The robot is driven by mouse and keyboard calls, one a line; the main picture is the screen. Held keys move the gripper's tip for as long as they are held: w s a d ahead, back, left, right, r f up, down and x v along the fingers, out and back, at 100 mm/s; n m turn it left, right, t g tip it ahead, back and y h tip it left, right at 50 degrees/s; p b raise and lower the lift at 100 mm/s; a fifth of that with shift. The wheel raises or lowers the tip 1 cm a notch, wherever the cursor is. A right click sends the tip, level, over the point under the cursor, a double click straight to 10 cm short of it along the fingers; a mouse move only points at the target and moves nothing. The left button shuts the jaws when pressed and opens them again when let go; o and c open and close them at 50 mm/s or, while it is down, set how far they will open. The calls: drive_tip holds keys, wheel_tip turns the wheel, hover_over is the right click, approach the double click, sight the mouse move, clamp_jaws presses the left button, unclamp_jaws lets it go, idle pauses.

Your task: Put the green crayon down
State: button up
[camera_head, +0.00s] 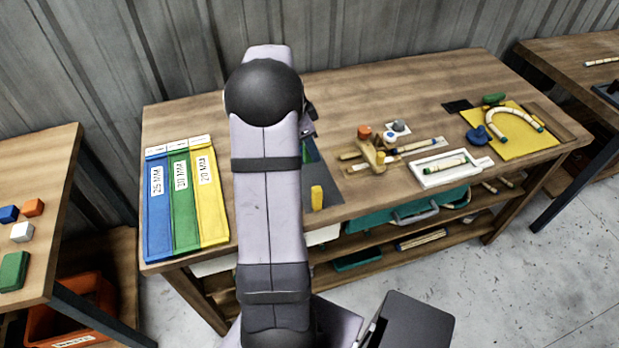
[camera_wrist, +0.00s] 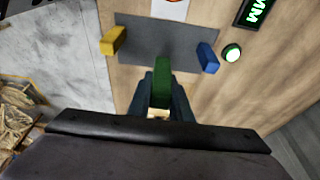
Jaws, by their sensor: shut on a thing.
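The green crayon (camera_wrist: 162,86) is a thick dark green stick, upright in the wrist view, with a pale end (camera_wrist: 158,113) toward me. My gripper (camera_wrist: 162,94) is shut on it, one dark finger on each side. Its far end overlaps the near edge of a dark grey mat (camera_wrist: 150,36). I cannot tell whether it touches the table or hangs above it. A yellow crayon (camera_wrist: 113,40) stands at the mat's left end and a blue crayon (camera_wrist: 207,58) at its right end.
A green-lit button (camera_wrist: 231,52) lies just beyond the blue crayon. In the head view, blue, green and yellow trays (camera_head: 158,220) lie left of my arm. A wooden jig (camera_head: 374,157) and a white tray (camera_head: 428,182) lie to the right. The table's back middle is clear.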

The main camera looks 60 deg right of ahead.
wheel_tip(320, 180, down, 8)
drive_tip(key=p, duration=0.2)
drive_tip(key=shift+p, duration=0.35)
drive_tip(key=shift+f, duration=0.55)
drive_tip(key=shift+f, duration=0.25)
drive_tip(key=o, duration=0.8)
drive_tip(key=shift+r, duration=0.1)
drive_tip(key=shift+o, duration=0.2)
drive_tip(key=shift+r, duration=0.15)
drive_tip(key=b+v, duration=0.4)
drive_tip(key=v, duration=0.8)
